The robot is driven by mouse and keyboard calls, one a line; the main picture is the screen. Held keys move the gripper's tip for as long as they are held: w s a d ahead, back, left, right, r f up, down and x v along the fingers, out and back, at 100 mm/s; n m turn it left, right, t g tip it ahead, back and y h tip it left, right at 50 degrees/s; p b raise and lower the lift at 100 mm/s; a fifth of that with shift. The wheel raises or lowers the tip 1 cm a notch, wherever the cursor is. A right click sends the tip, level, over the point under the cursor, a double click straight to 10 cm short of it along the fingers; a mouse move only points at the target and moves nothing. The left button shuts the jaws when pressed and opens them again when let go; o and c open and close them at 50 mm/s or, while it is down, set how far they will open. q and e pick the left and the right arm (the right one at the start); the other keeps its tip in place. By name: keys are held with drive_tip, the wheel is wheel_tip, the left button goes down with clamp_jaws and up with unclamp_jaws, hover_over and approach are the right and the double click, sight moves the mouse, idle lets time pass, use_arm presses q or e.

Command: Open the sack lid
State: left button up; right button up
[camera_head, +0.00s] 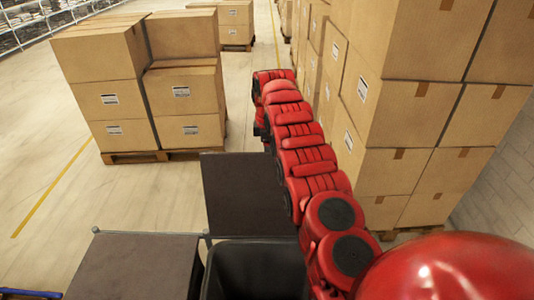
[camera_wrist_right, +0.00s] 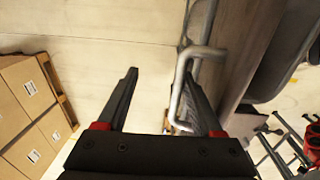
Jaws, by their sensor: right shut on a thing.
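The sack (camera_head: 255,272) is a dark open-topped bin at the bottom of the head view, and its dark inside shows. A flat dark lid (camera_head: 243,195) extends beyond the sack's far edge, turned away from the opening. In the right wrist view, my right gripper (camera_wrist_right: 161,75) is at a bent grey metal handle (camera_wrist_right: 178,88) beside a greyish panel (camera_wrist_right: 245,55). The handle lies along the right finger, and the left finger looks apart from it. In the head view my right arm hides its own gripper. My left gripper is out of view.
Another dark lid (camera_head: 132,266) lies flat to the left. Stacked cartons (camera_head: 430,110) stand close to the right of my arm. More cartons (camera_head: 105,100) stand on a pallet at the left. Bare floor (camera_head: 95,200) lies between.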

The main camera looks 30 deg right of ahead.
drive_tip(key=shift+w+d+r, duration=0.1)
drive_tip(key=shift+d+r, duration=0.05)
drive_tip(key=shift+r, duration=0.05)
wheel_tip(320, 180, up, 17)
drive_tip(key=s+p, duration=0.1)
drive_tip(key=p, duration=0.7)
drive_tip(key=shift+a, duration=0.45)
drive_tip(key=shift+s+f, duration=0.1)
